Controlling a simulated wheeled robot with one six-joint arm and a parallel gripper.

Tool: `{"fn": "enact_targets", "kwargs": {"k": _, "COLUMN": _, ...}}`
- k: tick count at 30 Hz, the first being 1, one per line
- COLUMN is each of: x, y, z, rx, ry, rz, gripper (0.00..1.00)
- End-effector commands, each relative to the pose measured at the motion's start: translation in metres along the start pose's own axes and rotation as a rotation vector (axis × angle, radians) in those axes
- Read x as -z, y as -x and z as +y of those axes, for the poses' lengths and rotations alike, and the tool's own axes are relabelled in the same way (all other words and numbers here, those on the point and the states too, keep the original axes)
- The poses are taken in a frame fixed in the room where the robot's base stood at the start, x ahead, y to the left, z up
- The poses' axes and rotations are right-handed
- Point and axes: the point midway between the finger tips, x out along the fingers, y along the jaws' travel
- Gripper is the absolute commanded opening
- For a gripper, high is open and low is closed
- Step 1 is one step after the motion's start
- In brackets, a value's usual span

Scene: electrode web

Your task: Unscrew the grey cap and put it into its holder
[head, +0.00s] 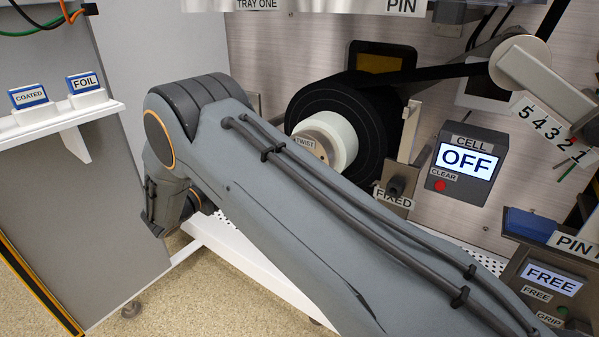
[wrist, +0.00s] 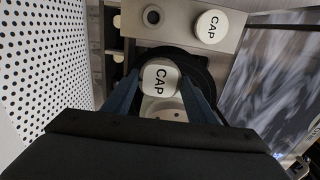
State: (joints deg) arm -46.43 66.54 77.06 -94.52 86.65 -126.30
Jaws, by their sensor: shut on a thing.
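In the wrist view, my gripper (wrist: 160,76) is shut on a pale grey-white cap (wrist: 160,80) marked CAP, with one dark finger on each side of it. Just below the cap in the picture is a pale round part (wrist: 166,110) with small dark marks. I cannot tell whether the cap touches it or is apart from it. A second pale cap (wrist: 210,26) marked CAP sits on a metal panel at the upper right. Left of it is a ring (wrist: 152,16) with a dark centre. I cannot tell which piece is the holder. In the head view, my arm hides my gripper.
A perforated white plate (wrist: 35,70) stands close on the left of the wrist view. In the head view are a black roll (head: 370,120) with a white core, a CELL box (head: 466,162) reading OFF, and a left shelf (head: 60,122) with COATED and FOIL blocks.

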Motion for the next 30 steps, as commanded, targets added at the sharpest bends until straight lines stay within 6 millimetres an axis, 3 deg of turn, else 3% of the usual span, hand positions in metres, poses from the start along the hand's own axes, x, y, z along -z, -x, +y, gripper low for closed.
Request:
{"fn": "enact_targets", "kwargs": {"k": 18, "x": -0.065, "y": -0.015, "z": 0.023, "rx": 0.001, "ry": -0.003, "rz": -0.001, "gripper": 0.23}}
{"fn": "enact_targets", "kwargs": {"k": 30, "x": -0.091, "y": -0.020, "z": 0.030, "rx": 0.000, "ry": -0.001, "rz": -0.001, "gripper": 0.23}}
